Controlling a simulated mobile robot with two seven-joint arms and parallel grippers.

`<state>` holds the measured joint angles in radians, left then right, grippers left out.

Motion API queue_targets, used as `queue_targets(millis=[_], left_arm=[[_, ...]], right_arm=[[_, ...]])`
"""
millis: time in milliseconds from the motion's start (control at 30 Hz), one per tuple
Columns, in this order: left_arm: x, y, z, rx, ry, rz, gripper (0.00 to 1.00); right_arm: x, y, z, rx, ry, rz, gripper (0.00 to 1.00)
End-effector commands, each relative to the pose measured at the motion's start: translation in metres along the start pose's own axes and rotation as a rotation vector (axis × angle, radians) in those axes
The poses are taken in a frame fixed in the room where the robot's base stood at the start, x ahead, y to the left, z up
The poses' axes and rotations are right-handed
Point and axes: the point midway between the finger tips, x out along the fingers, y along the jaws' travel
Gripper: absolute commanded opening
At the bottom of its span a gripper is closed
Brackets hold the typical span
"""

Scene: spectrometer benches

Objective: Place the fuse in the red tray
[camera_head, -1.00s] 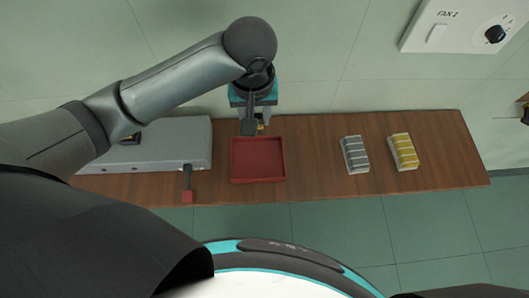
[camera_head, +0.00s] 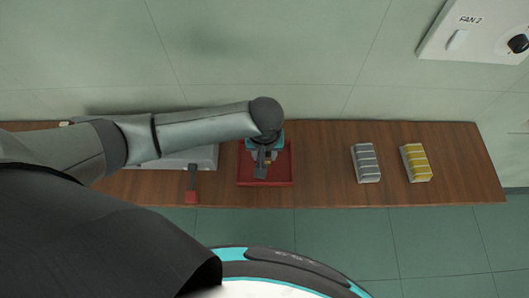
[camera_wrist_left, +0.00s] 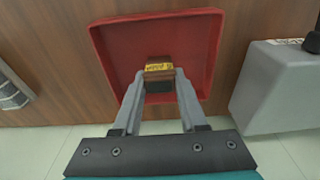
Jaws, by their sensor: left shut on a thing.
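The red tray (camera_head: 284,180) lies on the wooden bench; it also shows in the left wrist view (camera_wrist_left: 115,38). My left gripper (camera_head: 266,163) is over the tray in the head view. In the left wrist view my left gripper (camera_wrist_left: 158,82) is shut on the fuse (camera_wrist_left: 159,68), a small brown and dark piece with a yellow label. The fuse shows against the tray's floor; I cannot tell whether it touches it. In the head view the arm and gripper mostly hide the fuse. My right gripper is not in view.
A grey box (camera_head: 206,157) with a red-ended lever (camera_head: 192,196) stands left of the tray; it also shows in the left wrist view (camera_wrist_left: 275,88). A grey striped block (camera_head: 366,163) and a yellow striped block (camera_head: 416,162) stand to the right. The bench between (camera_head: 320,165) is clear.

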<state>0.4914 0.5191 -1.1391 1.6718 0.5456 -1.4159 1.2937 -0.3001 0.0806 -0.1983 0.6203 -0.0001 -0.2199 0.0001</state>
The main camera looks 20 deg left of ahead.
Motion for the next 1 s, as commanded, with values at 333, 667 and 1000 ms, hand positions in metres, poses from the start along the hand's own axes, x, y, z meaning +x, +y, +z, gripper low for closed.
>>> queue_targets(millis=[333, 667, 1000], left_arm=[[0.003, 0.000, 0.000, 0.000, 0.000, 0.001, 0.42], [0.002, 0.000, 0.000, 0.000, 0.000, 0.001, 0.71], [-0.011, 0.001, 0.000, 0.000, 0.000, 0.004, 0.71]], right_arm=[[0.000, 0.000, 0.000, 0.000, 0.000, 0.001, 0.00], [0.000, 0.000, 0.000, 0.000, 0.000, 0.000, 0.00], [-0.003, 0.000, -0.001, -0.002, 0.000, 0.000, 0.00]])
